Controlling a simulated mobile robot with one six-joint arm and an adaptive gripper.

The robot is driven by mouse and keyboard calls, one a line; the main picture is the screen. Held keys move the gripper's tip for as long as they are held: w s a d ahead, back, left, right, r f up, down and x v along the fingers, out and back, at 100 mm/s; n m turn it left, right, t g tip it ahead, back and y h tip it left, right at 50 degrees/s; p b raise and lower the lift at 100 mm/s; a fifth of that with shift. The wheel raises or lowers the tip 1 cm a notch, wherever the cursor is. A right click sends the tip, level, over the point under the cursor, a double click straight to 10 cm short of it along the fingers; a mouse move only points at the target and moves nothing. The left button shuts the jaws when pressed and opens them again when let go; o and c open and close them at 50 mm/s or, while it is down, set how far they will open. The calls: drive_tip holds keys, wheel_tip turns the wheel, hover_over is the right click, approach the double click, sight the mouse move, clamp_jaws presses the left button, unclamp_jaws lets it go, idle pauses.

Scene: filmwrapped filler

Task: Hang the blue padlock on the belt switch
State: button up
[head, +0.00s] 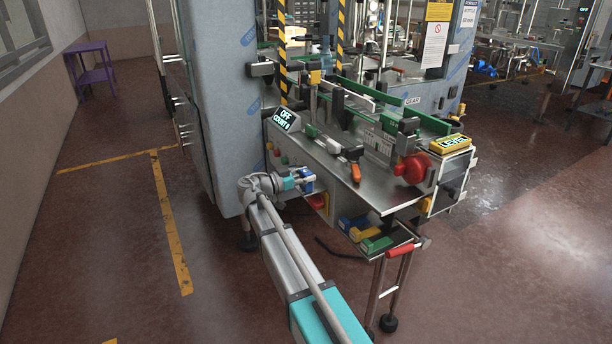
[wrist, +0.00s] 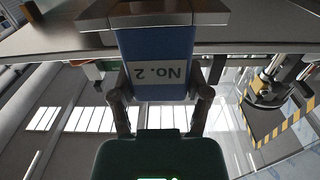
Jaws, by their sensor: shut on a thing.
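My gripper (head: 300,183) is at the front of the machine's side panel, shut on the blue padlock (head: 309,173). In the wrist view the blue padlock (wrist: 157,50) fills the space between the two dark fingers of my gripper (wrist: 162,98). Its label reads "No. 2" and appears upside down. A grey metal part (wrist: 150,16) crosses the picture beyond the blue body; I cannot tell whether it is the shackle. A small red part (head: 317,201) shows just below and right of my gripper; I cannot tell whether it is the belt switch.
A tray (head: 398,238) under the panel's right end holds yellow, blue and green pieces. The steel machine top (head: 375,190) lies above right. Open floor (head: 225,270) is at left.

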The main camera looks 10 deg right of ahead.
drive_tip(key=shift+f, duration=0.1)
drive_tip(key=o, duration=1.3)
drive_tip(key=shift+v, duration=6)
